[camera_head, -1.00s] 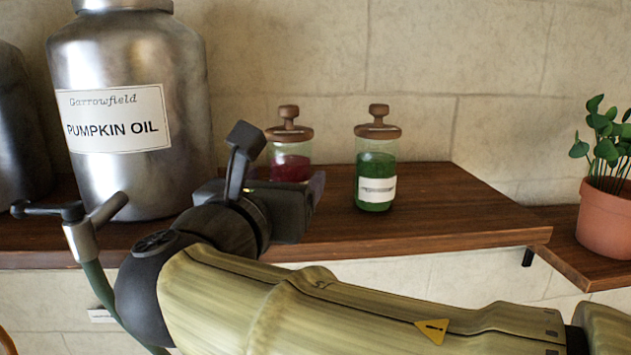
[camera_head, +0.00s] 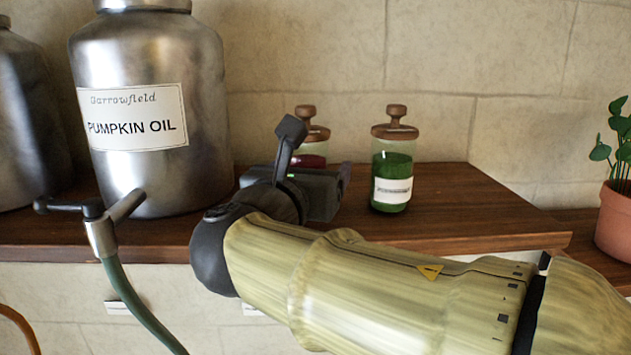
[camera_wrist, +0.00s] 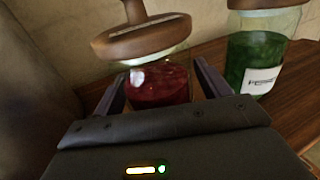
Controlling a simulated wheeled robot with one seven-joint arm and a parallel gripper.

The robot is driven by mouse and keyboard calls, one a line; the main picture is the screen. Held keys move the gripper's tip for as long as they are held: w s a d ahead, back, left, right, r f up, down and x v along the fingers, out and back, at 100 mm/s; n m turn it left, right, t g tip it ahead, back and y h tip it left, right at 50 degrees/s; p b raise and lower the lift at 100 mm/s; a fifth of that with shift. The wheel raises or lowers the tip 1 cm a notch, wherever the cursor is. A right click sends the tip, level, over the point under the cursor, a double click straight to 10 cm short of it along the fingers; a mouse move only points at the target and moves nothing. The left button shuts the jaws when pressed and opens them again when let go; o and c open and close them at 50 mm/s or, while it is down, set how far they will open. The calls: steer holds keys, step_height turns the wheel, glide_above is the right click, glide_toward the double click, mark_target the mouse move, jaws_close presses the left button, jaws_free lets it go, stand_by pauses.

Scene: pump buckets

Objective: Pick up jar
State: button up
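A glass jar with red contents and a wooden lid (camera_wrist: 160,80) stands on the wooden shelf; in the head view its lid (camera_head: 312,130) shows, while its lower part is mostly hidden behind my gripper. A second glass jar with green contents, a white label and a wooden lid (camera_head: 392,170) stands to its right. It also shows at the right in the wrist view (camera_wrist: 258,55). My gripper (camera_wrist: 160,85) is open, with one finger on each side of the red jar. I cannot tell whether the fingers touch the glass.
A large metal container labelled PUMPKIN OIL (camera_head: 160,80) stands at the left, with a tap and green hose (camera_head: 105,235) below it. The wooden shelf (camera_head: 470,205) is clear right of the green jar. A potted plant (camera_head: 615,215) stands at the far right.

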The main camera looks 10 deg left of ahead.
steer(key=c, duration=1.2)
steer(key=shift+r, duration=0.15)
step_height(320, 180, up, 9)
steer(key=shift+w+r+b, duration=0.1)
steer(key=shift+b, duration=0.85)
steer(key=shift+r, duration=0.2)
steer(key=shift+s+r, duration=0.15)
steer(key=shift+s, duration=0.15)
steer(key=shift+w, duration=0.1)
